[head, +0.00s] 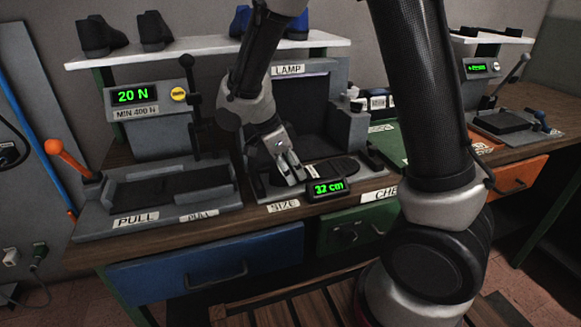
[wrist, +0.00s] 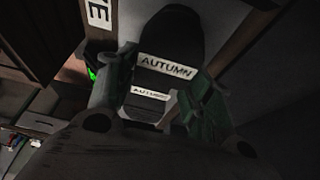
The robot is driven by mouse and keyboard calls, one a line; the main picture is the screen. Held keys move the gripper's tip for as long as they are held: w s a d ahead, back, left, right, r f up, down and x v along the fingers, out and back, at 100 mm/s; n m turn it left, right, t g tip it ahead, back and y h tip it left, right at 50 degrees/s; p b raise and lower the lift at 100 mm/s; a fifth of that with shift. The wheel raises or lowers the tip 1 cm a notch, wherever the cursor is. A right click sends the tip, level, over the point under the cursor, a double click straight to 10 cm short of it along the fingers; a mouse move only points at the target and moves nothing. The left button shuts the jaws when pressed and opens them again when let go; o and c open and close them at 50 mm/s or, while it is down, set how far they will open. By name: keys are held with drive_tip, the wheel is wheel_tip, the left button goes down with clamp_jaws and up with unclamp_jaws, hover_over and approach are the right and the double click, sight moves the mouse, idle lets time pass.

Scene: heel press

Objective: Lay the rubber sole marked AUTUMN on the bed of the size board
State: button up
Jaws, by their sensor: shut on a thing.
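The dark rubber sole (wrist: 176,35) runs between my fingers in the wrist view, with a white AUTUMN label across it. A second, smaller AUTUMN label shows closer to my palm. My gripper (wrist: 155,92) is shut on the sole at its near end. In the head view my gripper (head: 291,170) points down at the size board (head: 262,187), and the dark sole (head: 336,168) extends to its right, low over or on the bed. I cannot tell whether all of it touches the bed. The board's display (head: 328,187) reads about 32 cm in green.
A PULL stand (head: 150,208) with an orange-handled lever and a 20 N display is at left. The LAMP housing (head: 305,100) rises behind the bed. A shelf (head: 120,58) with shoes is above. Another lever device (head: 510,125) stands at right. My arm hides part of the bench.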

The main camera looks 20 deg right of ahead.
drive_tip(key=shift+f, duration=0.1)
drive_tip(key=o, duration=1.3)
drive_tip(key=shift+o, duration=0.2)
drive_tip(key=o, duration=0.5)
drive_tip(key=shift+c, duration=0.2)
drive_tip(key=shift+r, duration=3.5)
